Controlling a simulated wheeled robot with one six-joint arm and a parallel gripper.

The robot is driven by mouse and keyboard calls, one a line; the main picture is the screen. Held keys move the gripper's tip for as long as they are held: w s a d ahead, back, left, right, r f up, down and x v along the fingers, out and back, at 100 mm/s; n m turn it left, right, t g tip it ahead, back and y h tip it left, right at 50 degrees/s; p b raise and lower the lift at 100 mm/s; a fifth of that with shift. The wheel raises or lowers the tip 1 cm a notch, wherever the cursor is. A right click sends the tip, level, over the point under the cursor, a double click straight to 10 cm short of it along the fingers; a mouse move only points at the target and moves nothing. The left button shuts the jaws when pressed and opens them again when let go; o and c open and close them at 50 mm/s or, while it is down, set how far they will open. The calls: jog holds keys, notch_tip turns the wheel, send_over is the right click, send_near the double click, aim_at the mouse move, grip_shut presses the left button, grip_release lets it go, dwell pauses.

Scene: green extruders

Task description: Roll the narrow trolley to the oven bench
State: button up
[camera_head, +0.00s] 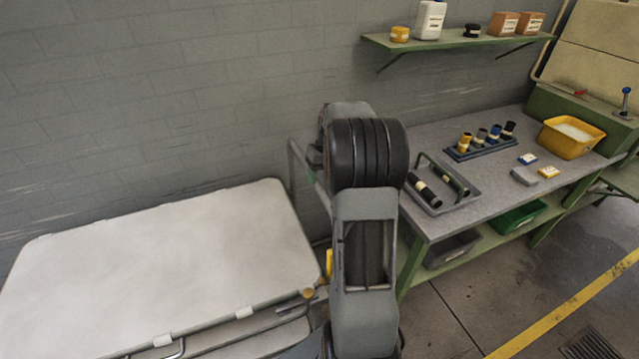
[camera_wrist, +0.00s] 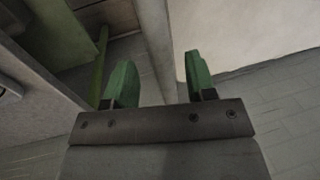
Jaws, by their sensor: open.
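A slim grey tubular frame (camera_head: 294,165) stands between the white-topped cart and the workbench, mostly hidden behind my arm; it may be the narrow trolley, but I cannot tell. In the wrist view, my gripper (camera_wrist: 160,85) is open with green fingers apart. A pale grey post (camera_wrist: 155,40) shows in the gap between them, and neither finger visibly grips it.
The white-topped cart (camera_head: 150,265) fills the lower left. The workbench holds a grey carrier tray (camera_head: 462,200), a dark rack (camera_head: 490,147) and a yellow bin (camera_head: 570,138). A wall shelf (camera_head: 455,41) hangs above. Open floor with a yellow line (camera_head: 570,308) lies at lower right.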

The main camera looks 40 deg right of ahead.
aim_at(319, 184)
jog(key=shift+a+f, duration=0.15)
jog(key=shift+f, duration=0.6)
jog(key=shift+a+f, duration=0.15)
jog(key=shift+f, duration=0.6)
jog(key=shift+w, duration=0.1)
grip_shut()
